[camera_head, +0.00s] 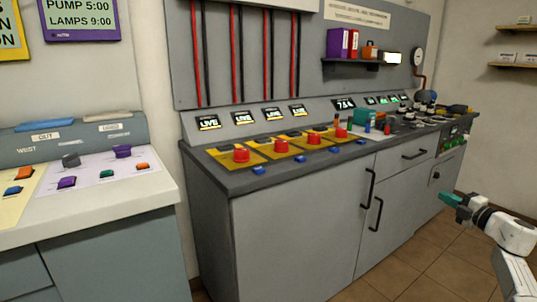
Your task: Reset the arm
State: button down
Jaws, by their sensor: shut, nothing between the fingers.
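My arm (511,229) reaches in from the lower right edge of the head view, with white links and dark joints. My gripper (447,198) is at its left end, with teal fingertips pointing left. The fingers look closed together and hold nothing. The gripper is in the air in front of the grey cabinet, clear of the counter and apart from every object. The rest of the arm runs out of the picture at the lower right.
A grey cabinet (290,225) carries several red knobs on yellow plates (241,155) and a cluttered right end. A white-topped desk (100,200) with coloured switches stands at left. A shelf (352,63) holds binders. Tiled floor (415,275) is open below my gripper.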

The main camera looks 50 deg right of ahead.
jog(key=w+a+f+m+g+h, duration=0.1)
jog(key=w+a+f+m, duration=0.2)
jog(key=w, duration=0.4)
jog(key=w+a+m+h, duration=0.25)
jog(key=w+a, duration=0.25)
jog(key=w, duration=0.3)
jog(key=w+a+f+m+g+h, duration=0.1)
jog(key=w+a+f+m, duration=0.1)
jog(key=w+a+m, duration=0.35)
jog(key=w+a+f+m+g+y, duration=0.25)
jog(key=a+f, duration=0.55)
jog(key=a, duration=0.5)
jog(key=w+a+f+m+g+y, duration=0.25)
jog(key=a+f, duration=0.55)
jog(key=a, duration=0.5)
jog(key=s+a+f+n+g+y, duration=0.1)
jog(key=s+a+f+g+y, duration=0.15)
jog(key=a, duration=0.45)
jog(key=s+a+f+n+g+y, duration=0.1)
jog(key=s+a+f+y, duration=0.25)
jog(key=a, duration=0.45)
jog(key=s+a+r+n+g+y, duration=0.1)
jog(key=s+a+n+g+y, duration=0.15)
jog(key=s+a, duration=0.95)
notch_tip(320, 180, up, 24)
jog(key=s+g+p, duration=0.1)
jog(key=p, duration=2.2)
jog(key=shift+s+d+p, duration=0.2)
jog(key=shift+s+p, duration=0.15)
jog(key=shift+p, duration=0.05)
